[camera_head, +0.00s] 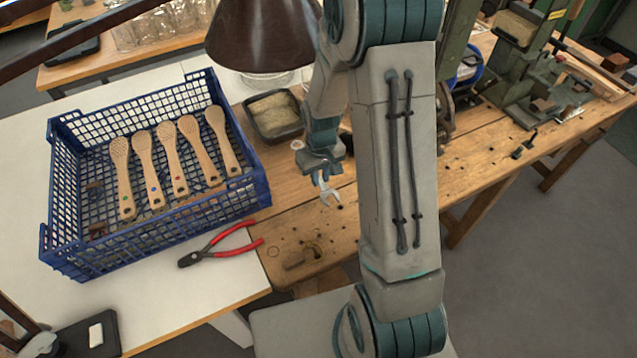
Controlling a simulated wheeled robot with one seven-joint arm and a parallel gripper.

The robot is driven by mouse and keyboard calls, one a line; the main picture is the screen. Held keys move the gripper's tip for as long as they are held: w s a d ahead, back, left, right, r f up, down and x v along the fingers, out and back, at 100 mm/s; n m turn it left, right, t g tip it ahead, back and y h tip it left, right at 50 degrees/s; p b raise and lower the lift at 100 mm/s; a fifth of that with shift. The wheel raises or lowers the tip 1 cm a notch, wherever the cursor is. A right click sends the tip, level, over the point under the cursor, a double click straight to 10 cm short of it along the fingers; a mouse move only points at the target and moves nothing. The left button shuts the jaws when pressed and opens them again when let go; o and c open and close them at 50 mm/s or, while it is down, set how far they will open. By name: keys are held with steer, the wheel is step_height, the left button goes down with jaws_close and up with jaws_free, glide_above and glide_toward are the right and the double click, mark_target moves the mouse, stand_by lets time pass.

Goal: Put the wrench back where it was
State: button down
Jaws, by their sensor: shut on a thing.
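The wrench (329,194) is a small silver-grey tool with an open jaw at its lower end. It hangs below my gripper (322,174), which is shut on its upper part. My gripper is over the wooden workbench (305,222), near the middle of the picture. The wrench's lower end shows against the bench top; I cannot tell whether it touches the wood. The gripper's fingers are small here and partly hidden by the wrist above them.
A blue crate (180,218) with several wooden brushes stands left. Red-handled pliers (228,245) lie in front of it. A green machine (522,75) stands right.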

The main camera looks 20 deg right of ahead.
steer(key=shift+a+f+p, duration=0.1)
steer(key=shift+f+p, duration=0.2)
steer(key=shift+f, duration=1.75)
steer(key=shift+f, duration=0.1)
steer(key=shift+f, duration=0.15)
steer(key=c, duration=1.3)
jaws_free()
steer(key=shift+r, duration=0.25)
step_height(320, 180, up, 7)
steer(key=shift+s+r+b, duration=0.1)
steer(key=shift+r+b, duration=0.05)
steer(key=shift+b, duration=0.2)
steer(key=s+r+t, duration=0.1)
steer(key=s+r, duration=0.4)
steer(key=r, duration=0.1)
steer(key=s+r+m+t, duration=0.1)
steer(key=s+r, duration=0.5)
steer(key=r, duration=0.1)
steer(key=s+r+m+t, duration=0.1)
steer(key=s+r, duration=0.5)
steer(key=shift+a+r, duration=0.2)
steer(key=shift+r, duration=0.05)
